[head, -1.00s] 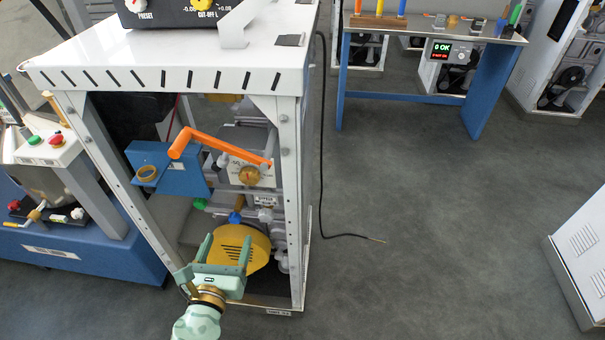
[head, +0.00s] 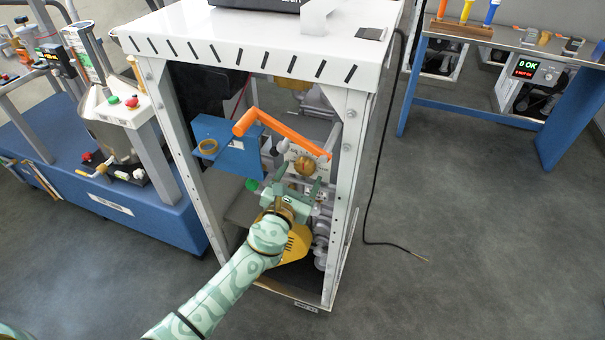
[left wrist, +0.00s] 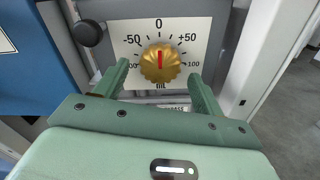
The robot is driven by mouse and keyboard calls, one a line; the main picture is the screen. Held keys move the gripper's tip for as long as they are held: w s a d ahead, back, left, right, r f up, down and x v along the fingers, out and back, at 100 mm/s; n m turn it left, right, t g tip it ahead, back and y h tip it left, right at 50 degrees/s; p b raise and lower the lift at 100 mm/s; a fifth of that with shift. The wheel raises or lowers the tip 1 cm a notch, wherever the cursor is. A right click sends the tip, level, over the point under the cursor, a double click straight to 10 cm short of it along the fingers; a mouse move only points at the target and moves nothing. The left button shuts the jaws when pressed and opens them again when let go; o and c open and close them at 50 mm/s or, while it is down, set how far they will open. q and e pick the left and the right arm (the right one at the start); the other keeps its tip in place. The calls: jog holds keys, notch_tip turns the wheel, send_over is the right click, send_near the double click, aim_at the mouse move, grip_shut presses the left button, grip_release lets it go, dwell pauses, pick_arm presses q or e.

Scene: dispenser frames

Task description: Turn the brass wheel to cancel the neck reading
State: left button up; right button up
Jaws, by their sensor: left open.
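The brass wheel (head: 306,166) sits on a pale dial plate inside the white dispenser frame, below the orange lever. In the left wrist view the brass wheel (left wrist: 160,63) is scalloped, and its red mark points straight up toward 0. My left gripper (head: 291,187) is open just in front of and below the wheel. In the left wrist view its fingers (left wrist: 160,82) stand apart, one to each side of the wheel's lower part, with no visible contact. My right gripper is not in view.
The orange lever (head: 285,135) slants just above the wheel. A blue bracket (head: 228,147) with a brass ring is to its left. Frame posts (head: 347,190) flank the opening. A black knob (left wrist: 88,33) sits left of the dial. A yellow round part is below.

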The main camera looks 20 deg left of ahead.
pick_arm(q)
jog(key=shift+w, duration=1)
jog(key=c, duration=1)
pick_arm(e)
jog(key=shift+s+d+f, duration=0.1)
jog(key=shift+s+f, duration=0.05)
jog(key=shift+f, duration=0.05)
